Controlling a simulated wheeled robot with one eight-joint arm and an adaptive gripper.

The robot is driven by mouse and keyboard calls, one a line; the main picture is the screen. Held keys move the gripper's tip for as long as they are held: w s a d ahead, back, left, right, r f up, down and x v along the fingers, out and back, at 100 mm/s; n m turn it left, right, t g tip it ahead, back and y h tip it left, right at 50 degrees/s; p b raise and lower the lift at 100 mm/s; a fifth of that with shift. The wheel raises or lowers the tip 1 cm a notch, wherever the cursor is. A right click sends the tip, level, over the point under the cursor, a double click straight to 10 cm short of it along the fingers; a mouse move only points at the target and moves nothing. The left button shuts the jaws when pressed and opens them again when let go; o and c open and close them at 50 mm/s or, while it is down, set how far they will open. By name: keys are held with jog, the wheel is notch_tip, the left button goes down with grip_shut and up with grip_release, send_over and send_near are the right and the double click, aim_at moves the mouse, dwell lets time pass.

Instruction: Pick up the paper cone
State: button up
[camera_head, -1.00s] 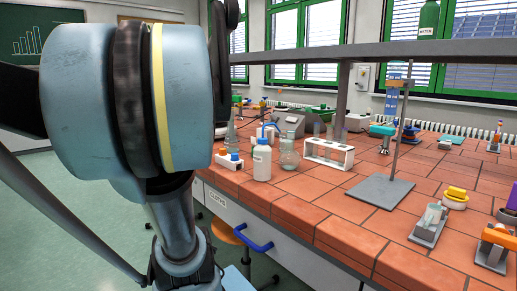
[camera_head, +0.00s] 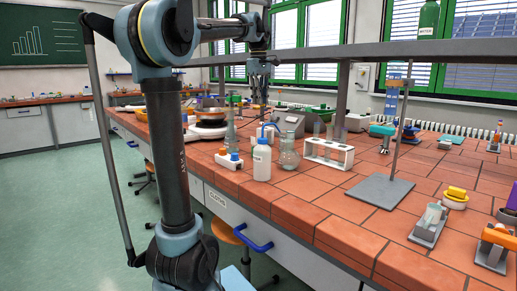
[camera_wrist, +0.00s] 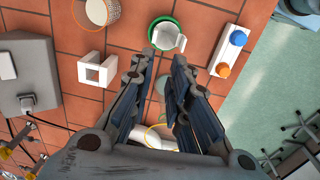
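In the wrist view, a small white folded piece (camera_wrist: 171,42) sits inside a round green rim (camera_wrist: 153,29). It looks like the paper cone, though its shape is not fully clear. My gripper (camera_wrist: 163,58) is open, with its two fingers spread and nothing clearly held between them. The fingertips appear just below the green rim in that picture; the height between them cannot be told. In the head view my gripper (camera_head: 262,72) hangs over the bench, behind and right of a green-topped glass piece (camera_head: 233,99). The paper cone cannot be made out there.
A white block with orange and blue knobs (camera_wrist: 229,48) and a white square frame (camera_wrist: 96,72) stand near the green rim. A glass vessel with a yellow rim (camera_wrist: 152,138) shows between the fingers.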

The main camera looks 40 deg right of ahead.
jog(key=shift+s+d+f, duration=0.1)
jog(key=shift+d+f, duration=0.25)
jog(key=shift+f, duration=2.5)
jog(key=shift+s+d+f, duration=0.1)
jog(key=shift+d+f, duration=0.25)
jog(key=shift+f, duration=2.5)
jog(key=shift+d+f, duration=0.35)
jog(key=shift+f, duration=2.5)
grip_shut()
